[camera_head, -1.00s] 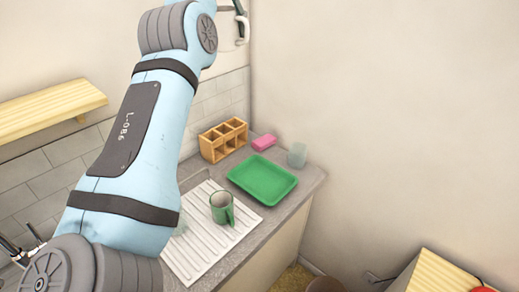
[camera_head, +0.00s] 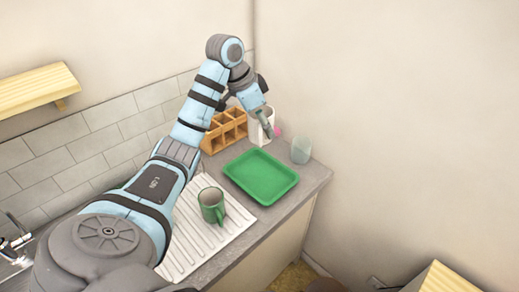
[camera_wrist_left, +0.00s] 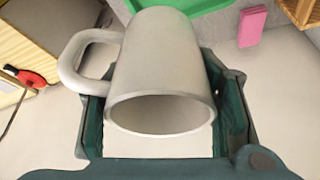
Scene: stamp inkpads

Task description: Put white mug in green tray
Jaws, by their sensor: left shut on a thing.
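The white mug (camera_head: 257,128) is held by my left gripper (camera_head: 268,128) at the back of the counter, behind the green tray (camera_head: 287,190) in the picture. In the left wrist view the mug (camera_wrist_left: 160,55) sits between the two dark green fingers, its round opening towards the camera and its handle at the left. My left gripper (camera_wrist_left: 160,105) is shut on it. A bit of the green tray (camera_wrist_left: 205,6) shows beyond the mug at the top. The tray is empty in the head view. My right gripper is not in view.
A green mug (camera_head: 211,204) stands on the white drainboard (camera_head: 232,226) left of the tray. A wooden compartment box (camera_head: 222,132), a pink sponge (camera_head: 278,131) and a clear glass (camera_head: 301,150) stand behind the tray. A wooden shelf (camera_head: 38,88) is on the wall.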

